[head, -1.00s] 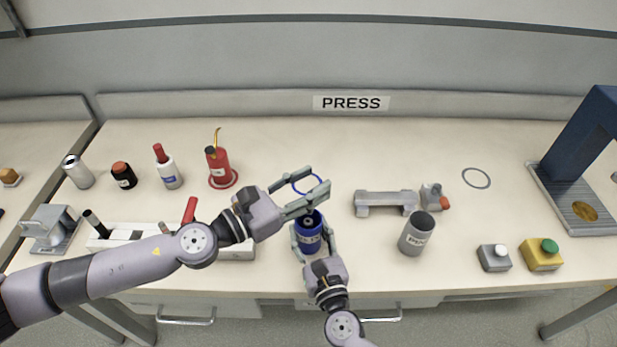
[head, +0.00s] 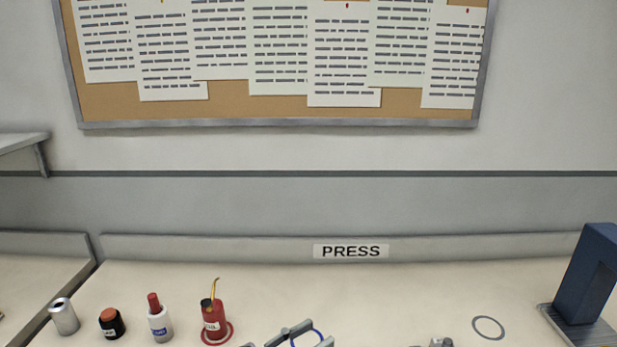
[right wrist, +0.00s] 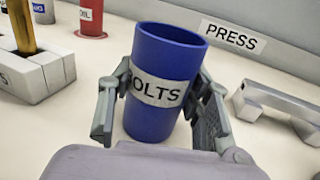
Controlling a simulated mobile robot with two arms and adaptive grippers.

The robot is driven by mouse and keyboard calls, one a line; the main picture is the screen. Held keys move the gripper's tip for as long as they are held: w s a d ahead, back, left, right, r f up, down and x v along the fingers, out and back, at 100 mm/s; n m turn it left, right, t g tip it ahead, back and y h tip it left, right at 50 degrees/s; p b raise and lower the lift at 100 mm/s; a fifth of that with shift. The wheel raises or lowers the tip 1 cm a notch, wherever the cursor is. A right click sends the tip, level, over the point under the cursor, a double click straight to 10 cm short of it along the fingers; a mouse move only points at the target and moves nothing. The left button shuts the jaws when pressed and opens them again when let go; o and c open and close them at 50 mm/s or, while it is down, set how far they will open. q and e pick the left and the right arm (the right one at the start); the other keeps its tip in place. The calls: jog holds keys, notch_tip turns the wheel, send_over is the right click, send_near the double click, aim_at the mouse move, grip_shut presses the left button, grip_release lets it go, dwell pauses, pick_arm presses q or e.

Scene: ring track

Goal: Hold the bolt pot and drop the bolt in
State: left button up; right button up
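The blue bolt pot (right wrist: 160,85), labelled BOLTS, stands upright in the right wrist view. My right gripper (right wrist: 163,105) has a finger against each side of it. The pot's inside is mostly hidden by its near wall, and I see no bolt in any view.
A red oil can (head: 213,315), a white bottle (head: 159,320), a dark jar (head: 111,323) and a grey can (head: 64,316) stand left. The blue press (head: 588,275) is right. A grey bracket (right wrist: 280,105) lies right of the pot.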

jog(key=o, duration=0.6)
jog(key=shift+c, duration=0.2)
jog(key=shift+s, duration=0.1)
